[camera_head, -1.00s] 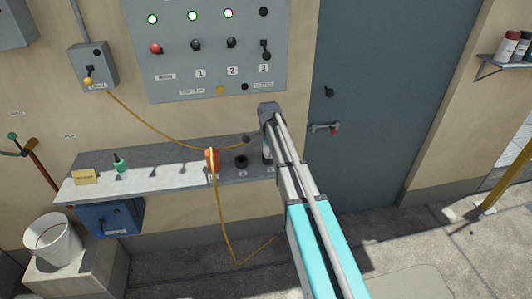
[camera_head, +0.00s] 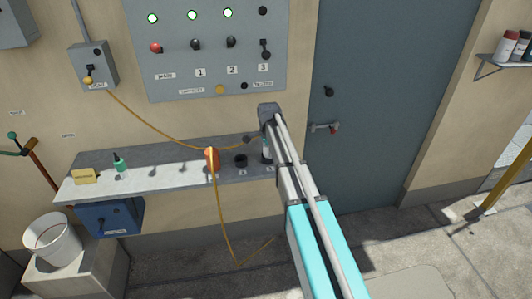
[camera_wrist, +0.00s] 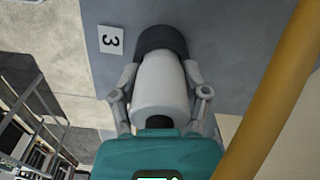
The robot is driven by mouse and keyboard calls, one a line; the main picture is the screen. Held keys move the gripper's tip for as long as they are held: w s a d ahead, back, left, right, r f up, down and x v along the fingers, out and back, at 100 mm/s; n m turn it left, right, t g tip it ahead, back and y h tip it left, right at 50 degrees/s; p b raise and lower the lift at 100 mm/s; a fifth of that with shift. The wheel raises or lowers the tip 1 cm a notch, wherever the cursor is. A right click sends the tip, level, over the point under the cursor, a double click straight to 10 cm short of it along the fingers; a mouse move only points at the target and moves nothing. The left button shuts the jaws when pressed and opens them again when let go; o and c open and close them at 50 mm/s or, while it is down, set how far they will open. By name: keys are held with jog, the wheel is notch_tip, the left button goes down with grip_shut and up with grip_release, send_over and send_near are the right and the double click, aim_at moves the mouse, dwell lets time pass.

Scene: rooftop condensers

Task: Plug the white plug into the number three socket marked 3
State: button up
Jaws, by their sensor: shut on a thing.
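The white plug (camera_wrist: 160,88) is between the two fingers of my gripper (camera_wrist: 162,92) in the wrist view. Its far end meets a dark round socket (camera_wrist: 160,40), and I cannot tell how deep it sits. A label reading 3 (camera_wrist: 111,40) is beside that socket. In the head view my gripper (camera_head: 266,150) points down at the right end of the grey shelf (camera_head: 140,185). My arm and gripper hide most of the plug and its socket there. Another dark round socket (camera_head: 241,161) stands on the shelf just left of my gripper.
A yellow cable (camera_head: 150,124) runs from the wall box (camera_head: 93,68) toward my gripper. A control panel (camera_head: 215,60) is above; a door (camera_head: 390,100) is right.

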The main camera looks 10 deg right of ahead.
jog(key=shift+s+f, duration=0.15)
jog(key=shift+s, duration=0.1)
jog(key=o, duration=0.9)
jog(key=shift+c, duration=0.2)
jog(key=o, duration=0.4)
jog(key=shift+w+f, duration=0.25)
jog(key=shift+o, duration=0.2)
jog(key=shift+r, duration=0.1)
jog(key=shift+r, duration=0.1)
